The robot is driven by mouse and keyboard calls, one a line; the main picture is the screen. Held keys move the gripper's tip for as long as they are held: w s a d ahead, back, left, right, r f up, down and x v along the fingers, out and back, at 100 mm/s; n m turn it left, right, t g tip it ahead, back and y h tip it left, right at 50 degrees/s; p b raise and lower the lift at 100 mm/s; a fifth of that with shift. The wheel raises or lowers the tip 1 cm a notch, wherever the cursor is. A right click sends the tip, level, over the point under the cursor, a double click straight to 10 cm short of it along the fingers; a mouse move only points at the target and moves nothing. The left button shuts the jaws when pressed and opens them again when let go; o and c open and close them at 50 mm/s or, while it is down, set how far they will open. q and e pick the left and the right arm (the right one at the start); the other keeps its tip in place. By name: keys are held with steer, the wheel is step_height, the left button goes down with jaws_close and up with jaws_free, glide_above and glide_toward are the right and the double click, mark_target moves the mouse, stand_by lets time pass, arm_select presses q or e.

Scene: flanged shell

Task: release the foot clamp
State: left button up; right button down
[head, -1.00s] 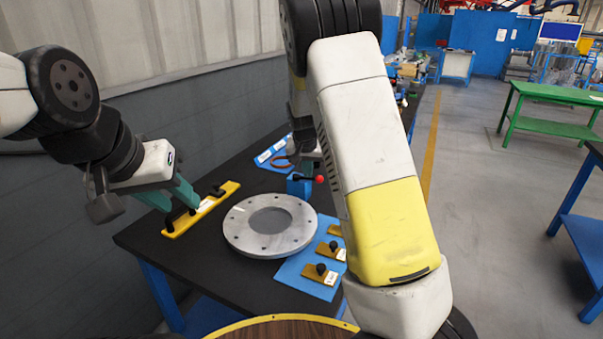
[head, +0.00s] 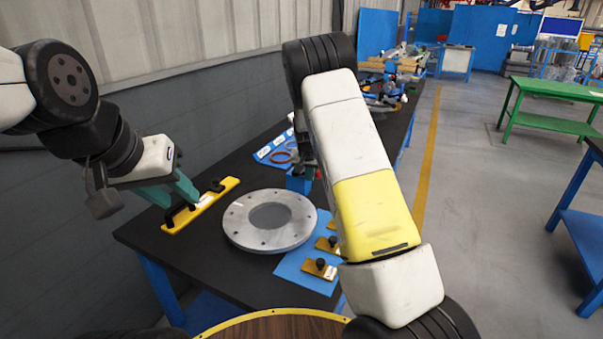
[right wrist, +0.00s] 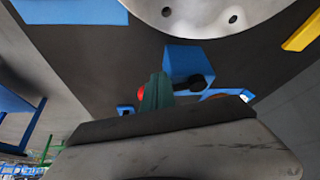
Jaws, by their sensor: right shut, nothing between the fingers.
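A blue block (head: 298,184), which looks like the foot clamp, stands on the black table behind the flanged grey disc (head: 270,221). The block also shows in the right wrist view (right wrist: 190,62), with a dark round part on it. A red knob (right wrist: 141,93) shows just left of my right gripper (right wrist: 158,88), whose teal fingers are shut and empty. They appear close to the block; contact cannot be told.
A blue mat (head: 290,272) with small yellow pieces (head: 318,268) bearing black knobs lies right of the disc. Blue labelled sheets (head: 272,150) lie behind. A round wooden surface (head: 275,328) is at the front.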

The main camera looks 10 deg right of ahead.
steer(key=shift+w, duration=0.2)
steer(key=shift+w+d+r+n+y, duration=0.1)
steer(key=shift+w+d+n+y, duration=0.25)
steer(key=shift+n, duration=0.35)
steer(key=n, duration=0.1)
steer(key=w+d+n+y, duration=0.1)
steer(key=n, duration=0.1)
steer(key=shift+w, duration=0.25)
steer(key=shift+w+d+n+y, duration=0.2)
steer(key=shift+w+n+y, duration=0.4)
steer(key=shift+n, duration=0.5)
steer(key=shift+w+n+y, duration=0.5)
steer(key=shift+n+y, duration=0.05)
steer(key=shift+n, duration=0.55)
